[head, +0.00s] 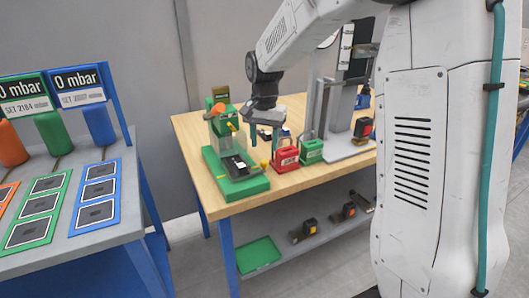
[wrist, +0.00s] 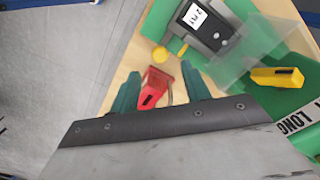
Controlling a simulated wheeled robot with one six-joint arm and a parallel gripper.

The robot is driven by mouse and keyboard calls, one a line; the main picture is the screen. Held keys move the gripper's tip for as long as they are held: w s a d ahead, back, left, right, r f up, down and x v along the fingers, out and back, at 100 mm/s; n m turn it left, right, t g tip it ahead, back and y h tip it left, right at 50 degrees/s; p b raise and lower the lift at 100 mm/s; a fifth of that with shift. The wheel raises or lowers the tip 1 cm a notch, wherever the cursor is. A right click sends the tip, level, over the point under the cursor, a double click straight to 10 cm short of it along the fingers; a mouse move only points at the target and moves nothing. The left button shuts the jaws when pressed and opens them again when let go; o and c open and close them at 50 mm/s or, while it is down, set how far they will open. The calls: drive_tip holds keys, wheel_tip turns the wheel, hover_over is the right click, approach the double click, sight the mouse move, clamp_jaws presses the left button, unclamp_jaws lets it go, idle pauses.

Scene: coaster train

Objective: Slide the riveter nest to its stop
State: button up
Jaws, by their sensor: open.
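The riveter stands on the wooden bench in the head view, with a green base (head: 238,185) and a clear guard. Its nest is the dark block (head: 237,165) lying low on the base. My gripper (head: 263,140) hangs to the right of the riveter, fingers pointing down. In the wrist view my gripper (wrist: 160,88) has its teal fingers apart, below the knobs. The nest's stop cannot be made out.
A red box (head: 286,159) stands near my gripper; a red item (wrist: 156,88) shows between the fingers in the wrist view. A green box (head: 311,151) and a grey stand (head: 340,130) are further right. The clear guard (wrist: 250,50) and a yellow lever (wrist: 277,77) are close right.

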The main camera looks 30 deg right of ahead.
sight(264, 161)
drive_tip(key=shift+r, duration=0.9)
drive_tip(key=f+t+h, duration=0.1)
drive_tip(key=f, duration=0.1)
drive_tip(key=f+t+h, duration=0.1)
drive_tip(key=f, duration=0.2)
drive_tip(key=f+t+h, duration=0.1)
drive_tip(key=f, duration=0.1)
drive_tip(key=shift+s+a+f, duration=0.3)
drive_tip(key=shift+f, duration=0.05)
